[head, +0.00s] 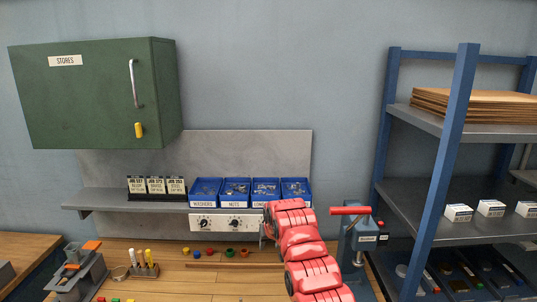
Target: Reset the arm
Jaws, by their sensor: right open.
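My right arm, red, rises from the bottom edge right of centre and reaches over the wooden bench. Its gripper (264,236) is at the far end of the arm, in front of the grey control panel (227,224); it is small and partly hidden by the arm, and it is open. I see nothing held in it. My left arm and gripper are not in view.
A blue-grey device with a red handle (350,210) stands right of my arm. Blue bins (205,191) line the shelf behind. A green cabinet (90,95) hangs upper left. A blue shelf rack (450,150) stands at right. Small coloured parts (230,252) lie on the bench.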

